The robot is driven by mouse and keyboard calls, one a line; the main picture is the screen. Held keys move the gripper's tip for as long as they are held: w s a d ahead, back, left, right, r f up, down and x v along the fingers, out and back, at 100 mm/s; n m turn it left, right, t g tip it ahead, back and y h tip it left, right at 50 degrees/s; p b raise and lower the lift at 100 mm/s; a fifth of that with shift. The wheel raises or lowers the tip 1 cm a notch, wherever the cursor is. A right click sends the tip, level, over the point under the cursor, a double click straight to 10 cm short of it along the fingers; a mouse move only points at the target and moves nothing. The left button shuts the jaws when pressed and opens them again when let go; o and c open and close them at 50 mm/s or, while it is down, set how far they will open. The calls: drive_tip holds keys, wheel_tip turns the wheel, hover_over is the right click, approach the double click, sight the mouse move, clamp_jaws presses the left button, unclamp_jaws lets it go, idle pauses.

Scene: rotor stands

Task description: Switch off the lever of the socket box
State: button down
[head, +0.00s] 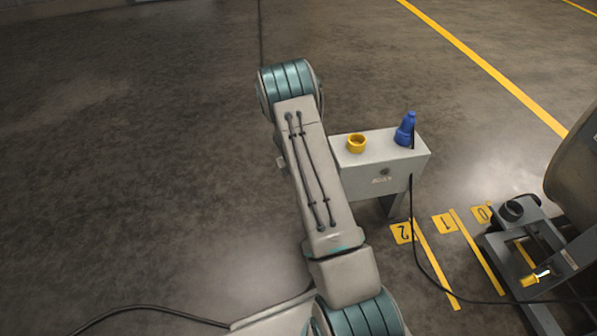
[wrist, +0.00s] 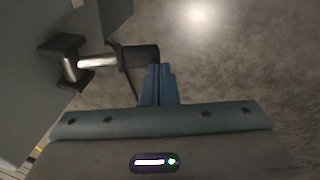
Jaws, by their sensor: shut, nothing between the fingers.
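The socket box (head: 385,177) is a light grey box on a post, right of my arm in the head view. A yellow round socket (head: 357,144) and a blue plug (head: 405,130) sit on its top. In the wrist view the lever (wrist: 98,61) is a metal rod with a black grip (wrist: 139,57), sticking out sideways from a dark bracket on a grey wall at the left. My gripper (wrist: 159,70) is shut and empty, its tips beside the grip's outer end. I cannot tell whether they touch. The head view hides the lever and gripper behind my arm.
A dark machine frame (head: 545,255) with a yellow-handled part stands at the right. A black cable (head: 425,262) runs from the box across the floor. Yellow floor tags (head: 444,223) read 2, 1 and 0. The floor left of my arm is mostly clear.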

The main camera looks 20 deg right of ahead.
idle(0.5)
drive_tip(key=w+a+r+p, duration=0.1)
drive_tip(key=a+r+p, duration=0.4)
drive_tip(key=a+r, duration=0.3)
drive_tip(key=v, duration=0.2)
drive_tip(key=shift+w+r, duration=0.25)
drive_tip(key=shift+r, duration=0.05)
drive_tip(key=shift+a, duration=0.1)
